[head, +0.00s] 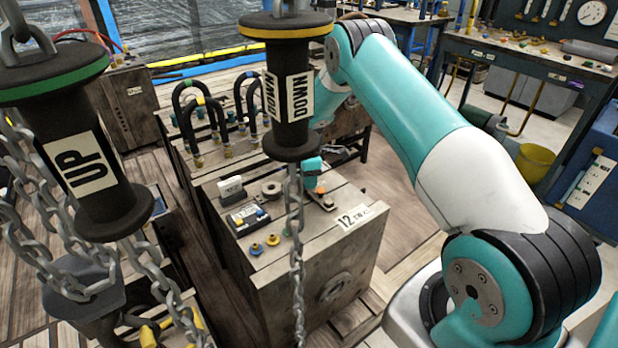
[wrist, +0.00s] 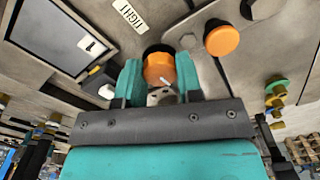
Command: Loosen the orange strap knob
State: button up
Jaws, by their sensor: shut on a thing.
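The orange strap knob (wrist: 159,66) shows in the wrist view, between the two teal fingers of my gripper (wrist: 159,82). The fingers are closed on its sides. A white "TIGHT" label (wrist: 129,15) lies just above and left of it. A second orange knob (wrist: 222,41), round and flat-topped, stands to the right, clear of the fingers. In the head view my gripper (head: 313,172) reaches down to the top of the grey mould block (head: 318,262). The orange knob there (head: 320,189) is small and partly hidden by the fingers.
In the head view, hanging "UP" (head: 88,165) and "DOWN" (head: 288,85) pendants and chains stand in front of the block. Black looped hoses (head: 203,104) rise behind it.

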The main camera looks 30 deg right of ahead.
jog(key=shift+a+r, duration=0.1)
jog(key=o, duration=0.9)
notch_tip(320, 180, up, 17)
jog(key=shift+r+p, duration=0.2)
jog(key=shift+p, duration=0.35)
